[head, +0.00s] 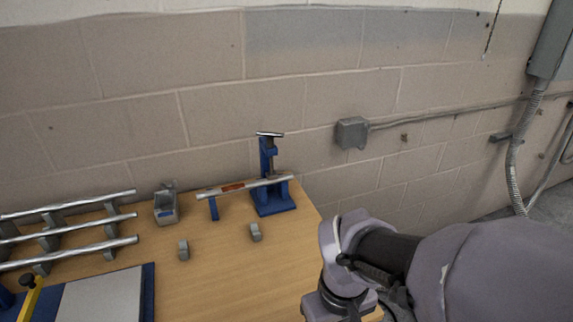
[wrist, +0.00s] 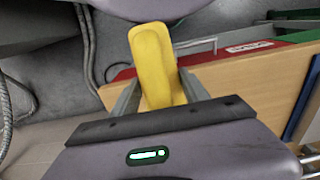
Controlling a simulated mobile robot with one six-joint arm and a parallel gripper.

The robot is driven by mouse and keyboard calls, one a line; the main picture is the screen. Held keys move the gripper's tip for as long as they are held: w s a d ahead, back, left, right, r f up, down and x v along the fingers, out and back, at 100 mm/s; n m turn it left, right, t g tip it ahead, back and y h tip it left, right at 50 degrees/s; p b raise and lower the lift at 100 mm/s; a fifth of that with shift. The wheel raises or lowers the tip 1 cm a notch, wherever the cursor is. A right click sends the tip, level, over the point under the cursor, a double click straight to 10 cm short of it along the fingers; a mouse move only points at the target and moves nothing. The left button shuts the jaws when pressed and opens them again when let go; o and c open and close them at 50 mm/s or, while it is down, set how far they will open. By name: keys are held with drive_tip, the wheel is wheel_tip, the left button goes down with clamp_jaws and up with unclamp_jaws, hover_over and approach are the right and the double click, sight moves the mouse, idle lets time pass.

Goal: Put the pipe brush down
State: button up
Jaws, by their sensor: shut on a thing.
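In the wrist view my gripper (wrist: 158,92) is shut on a yellow, rounded handle, which I take to be the pipe brush (wrist: 153,55). The handle sits between the two grey fingers and points away from the palm. No bristles show. The held piece is over or beside the edge of the wooden bench (wrist: 235,90); its height above it cannot be told. In the head view my arm reaches in at the lower right, and the gripper's fingers and the brush are hidden. The bench top (head: 215,285) shows there too.
A blue vise (head: 268,180) holds a metal pipe at the bench's back. A grey box (head: 166,207), small grey blocks (head: 184,250), a pipe rack (head: 50,240), a blue-edged grey mat (head: 105,298) and a yellow-and-black tool (head: 30,290) stand left. The front middle is bare.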

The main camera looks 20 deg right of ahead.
drive_tip(key=w+p, duration=0.1)
drive_tip(key=p, duration=0.1)
drive_tip(key=w+d+r+p, duration=0.1)
drive_tip(key=p, duration=0.2)
drive_tip(key=shift+w+d+r, duration=0.15)
drive_tip(key=shift+w+r, duration=0.05)
drive_tip(key=shift+w, duration=0.1)
drive_tip(key=p, duration=0.2)
drive_tip(key=shift+w+d+f+p, duration=0.1)
drive_tip(key=shift+w+d+p, duration=0.1)
drive_tip(key=shift+p, duration=0.15)
drive_tip(key=w+d+f+b, duration=0.1)
drive_tip(key=w, duration=0.2)
drive_tip(key=w+d+b, duration=0.1)
drive_tip(key=w+d, duration=0.1)
drive_tip(key=w+d+f+b, duration=0.1)
drive_tip(key=w+d, duration=0.1)
drive_tip(key=w, duration=0.1)
drive_tip(key=shift+w+d+f, duration=0.25)
drive_tip(key=shift+w+f, duration=0.05)
drive_tip(key=shift+w, duration=0.05)
drive_tip(key=shift+w+d+f, duration=0.15)
drive_tip(key=shift+w, duration=0.1)
drive_tip(key=shift+f+b, duration=1)
drive_tip(key=shift+f, duration=0.5)
drive_tip(key=shift+f, duration=0.15)
drive_tip(key=o, duration=1.1)
drive_tip(key=shift+o, duration=0.4)
